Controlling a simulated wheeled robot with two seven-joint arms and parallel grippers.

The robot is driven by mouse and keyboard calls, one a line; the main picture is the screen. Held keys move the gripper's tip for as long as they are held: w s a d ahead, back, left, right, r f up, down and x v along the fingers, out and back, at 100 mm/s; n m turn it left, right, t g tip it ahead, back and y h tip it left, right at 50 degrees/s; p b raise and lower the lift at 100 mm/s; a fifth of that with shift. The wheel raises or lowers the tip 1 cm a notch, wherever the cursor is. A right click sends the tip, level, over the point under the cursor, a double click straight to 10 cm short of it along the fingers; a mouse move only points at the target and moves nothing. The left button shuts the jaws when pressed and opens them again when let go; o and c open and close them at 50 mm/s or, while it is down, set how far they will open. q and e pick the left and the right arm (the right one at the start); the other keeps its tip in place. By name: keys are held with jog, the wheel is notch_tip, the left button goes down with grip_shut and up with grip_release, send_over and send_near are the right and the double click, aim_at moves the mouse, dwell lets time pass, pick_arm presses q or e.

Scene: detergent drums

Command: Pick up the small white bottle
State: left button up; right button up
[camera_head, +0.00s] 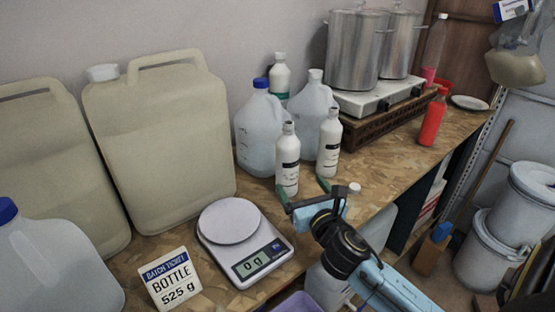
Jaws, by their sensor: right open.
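Two small white bottles with dark printed labels stand upright on the wooden worktop. The nearer one (287,172) is on the left, and the other (328,150) is just behind it to the right. My right gripper (302,189) is open and empty in front of them. I cannot tell whether either tip touches. My left gripper is not in view.
Large translucent jugs (256,132) stand close behind the bottles. A scale reading 0 g (265,262) and a "BOTTLE 525 g" card (170,283) are at the front left. Big beige canisters (165,150) fill the left. Steel pots (355,50) and a red bottle (432,120) stand behind right.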

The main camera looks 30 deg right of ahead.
aim_at(292, 166)
jog(key=x, duration=0.3)
jog(key=shift+w+d+r, duration=0.2)
jog(key=shift+w+r, duration=0.05)
jog(key=shift+r, duration=0.05)
jog(key=x, duration=0.2)
jog(key=shift+w+f, duration=0.15)
jog(key=shift+w, duration=0.15)
jog(key=shift+w+d, duration=0.3)
jog(key=shift+w, duration=0.4)
jog(key=x, duration=0.3)
jog(key=shift+w+d, duration=0.25)
jog(key=shift+w, duration=0.05)
jog(key=shift+w+d, duration=0.1)
jog(key=shift+w, duration=0.25)
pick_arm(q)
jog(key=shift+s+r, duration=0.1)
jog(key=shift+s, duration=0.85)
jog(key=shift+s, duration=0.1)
